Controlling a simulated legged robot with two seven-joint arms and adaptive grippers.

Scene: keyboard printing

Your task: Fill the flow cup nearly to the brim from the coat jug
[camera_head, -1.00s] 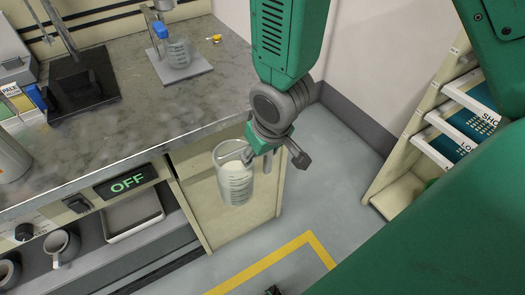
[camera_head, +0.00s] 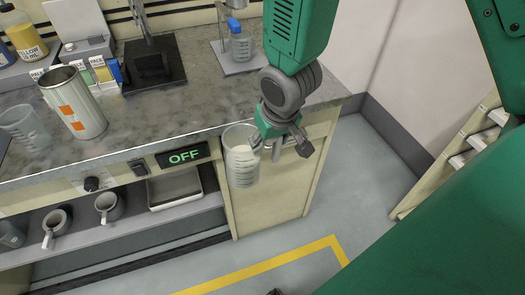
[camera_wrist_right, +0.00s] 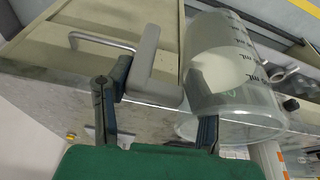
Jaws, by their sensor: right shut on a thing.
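My right gripper (camera_head: 277,140) is shut on a clear graduated jug (camera_head: 241,168) holding some white liquid. It holds the jug in front of the bench edge, near the OFF display. In the right wrist view the jug (camera_wrist_right: 225,60) is close beyond my fingers (camera_wrist_right: 155,115); the exact grip point is unclear. A small grey cup on a stand (camera_head: 236,3), perhaps the flow cup, is cut by the top edge at the bench's back right. My left gripper is not in view.
A metal can with orange labels (camera_head: 80,112) and an empty clear beaker (camera_head: 24,130) stand at the bench's left. A black-based stand (camera_head: 155,68) is behind. Mugs (camera_head: 107,206) sit on the shelf below. The bench's front middle is clear.

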